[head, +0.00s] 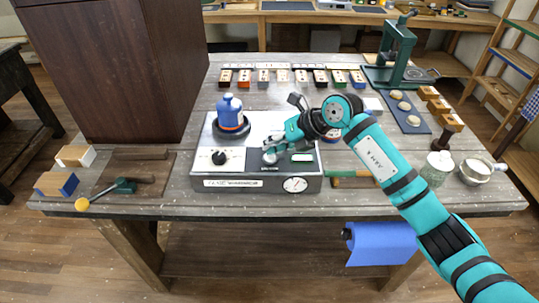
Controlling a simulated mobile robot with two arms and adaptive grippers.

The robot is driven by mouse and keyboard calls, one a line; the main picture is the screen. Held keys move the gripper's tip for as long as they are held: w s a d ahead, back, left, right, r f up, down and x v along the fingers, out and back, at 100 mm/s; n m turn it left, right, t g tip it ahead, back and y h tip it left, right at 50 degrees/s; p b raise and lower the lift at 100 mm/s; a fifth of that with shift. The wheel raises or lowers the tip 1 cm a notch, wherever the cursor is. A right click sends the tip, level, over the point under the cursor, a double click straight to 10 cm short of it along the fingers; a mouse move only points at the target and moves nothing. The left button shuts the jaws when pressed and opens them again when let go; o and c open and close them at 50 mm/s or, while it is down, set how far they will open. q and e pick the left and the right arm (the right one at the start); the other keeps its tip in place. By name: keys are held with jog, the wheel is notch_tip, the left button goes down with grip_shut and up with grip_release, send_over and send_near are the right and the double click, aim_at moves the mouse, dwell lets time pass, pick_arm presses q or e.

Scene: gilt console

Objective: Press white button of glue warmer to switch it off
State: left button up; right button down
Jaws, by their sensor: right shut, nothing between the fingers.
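The glue warmer (240,170) is a grey metal box on the middle of the worktable. Its top carries a blue pot (230,113) on a dark round plate at the left, a black knob (219,158) and a green indicator (302,157). A round gauge (295,184) is on its front. My right gripper (269,155) is shut and empty, its tips low over the front middle of the warmer's top, between knob and indicator. I cannot make out the white button; the fingertips may cover it. Whether they touch the panel is unclear. My left gripper is out of view.
A tall brown cabinet (115,60) stands at the table's left. A green press (398,50) is at the back right. A jar (436,168) and a metal pot (477,171) stand at the right.

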jog(key=shift+f, duration=0.15)
jog(key=shift+r+p, duration=0.5)
jog(key=shift+r, duration=0.4)
notch_tip(320, 180, up, 6)
jog(key=p, duration=0.3)
dwell(0.6)
